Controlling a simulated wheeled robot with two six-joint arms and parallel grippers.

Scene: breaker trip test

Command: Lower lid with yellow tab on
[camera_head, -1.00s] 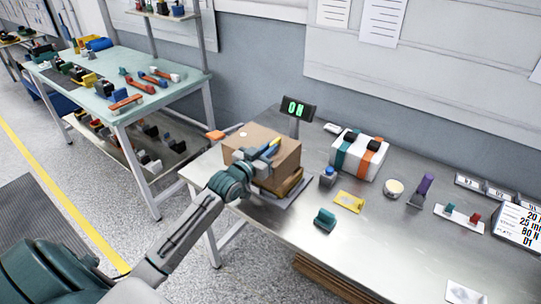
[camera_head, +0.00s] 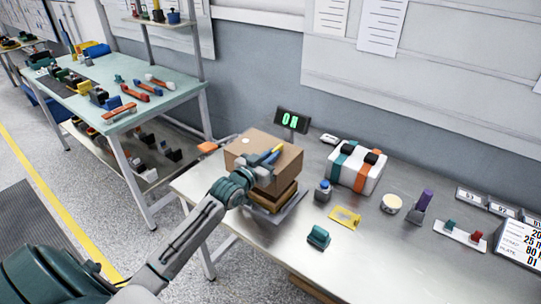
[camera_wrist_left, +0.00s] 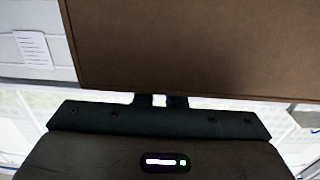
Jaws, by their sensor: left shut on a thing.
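A brown box-shaped lid (camera_head: 252,142) is in my left gripper (camera_head: 264,160), which is shut on its near side. A yellow piece (camera_head: 272,158) and a blue piece show at the gripper, and I cannot tell which is the tab. Below is a tan-brown base (camera_head: 283,197) on a flat metal plate (camera_head: 290,213). The lid appears just above the base, but its underside and any gap are mostly hidden. In the left wrist view the brown face (camera_wrist_left: 200,50) fills the top, beyond the dark gripper body (camera_wrist_left: 160,118). My right gripper is out of view.
A green-lit display (camera_head: 292,120) stands behind the lid. To the right are a white box with teal and orange bands (camera_head: 348,172), a blue-topped jar (camera_head: 322,191), a yellow plate (camera_head: 344,217) and a teal block (camera_head: 318,237). The front of the metal table is clear.

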